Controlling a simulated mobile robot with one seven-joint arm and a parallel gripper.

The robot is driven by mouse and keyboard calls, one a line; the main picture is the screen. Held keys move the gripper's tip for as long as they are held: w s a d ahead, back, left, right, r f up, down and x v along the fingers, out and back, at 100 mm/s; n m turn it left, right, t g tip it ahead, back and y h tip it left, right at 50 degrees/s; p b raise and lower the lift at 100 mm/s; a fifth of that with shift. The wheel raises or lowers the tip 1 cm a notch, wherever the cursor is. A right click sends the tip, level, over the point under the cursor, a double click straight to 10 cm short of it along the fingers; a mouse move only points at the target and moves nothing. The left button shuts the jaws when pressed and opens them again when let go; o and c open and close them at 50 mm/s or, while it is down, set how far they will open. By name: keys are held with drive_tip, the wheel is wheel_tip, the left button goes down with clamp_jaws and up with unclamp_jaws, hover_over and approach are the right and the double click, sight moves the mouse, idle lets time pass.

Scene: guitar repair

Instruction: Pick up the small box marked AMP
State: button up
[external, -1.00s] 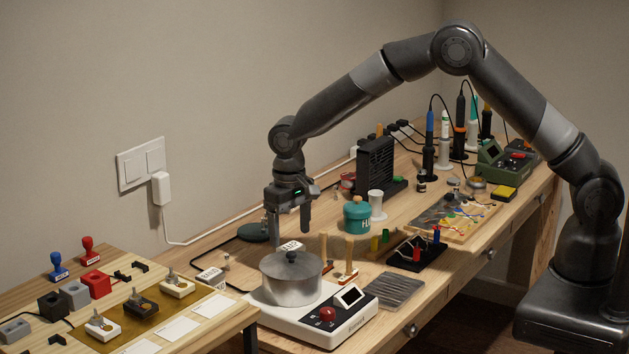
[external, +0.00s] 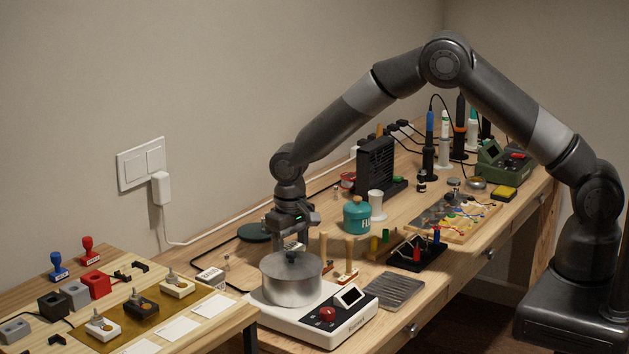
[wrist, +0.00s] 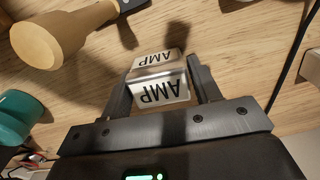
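The small box marked AMP (wrist: 158,85) is white with black letters on two faces. In the wrist view it sits between the two fingers of my gripper (wrist: 160,75), close to both. I cannot tell whether the fingers press on it. In the external view my gripper (external: 291,245) points down behind the pot, its fingers around the box (external: 293,246), which is partly hidden by the pot and fingers. I cannot make out whether the box's underside touches the desk.
A metal pot (external: 291,282) on a white scale (external: 330,318) stands just in front of my gripper. Wooden-handled tools (external: 350,258) and a teal canister (external: 357,214) are to the right. Another small white box (external: 210,274) lies to the left. A black cable runs nearby.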

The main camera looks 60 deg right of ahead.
drive_tip(key=c, duration=0.6)
drive_tip(key=shift+r, duration=0.15)
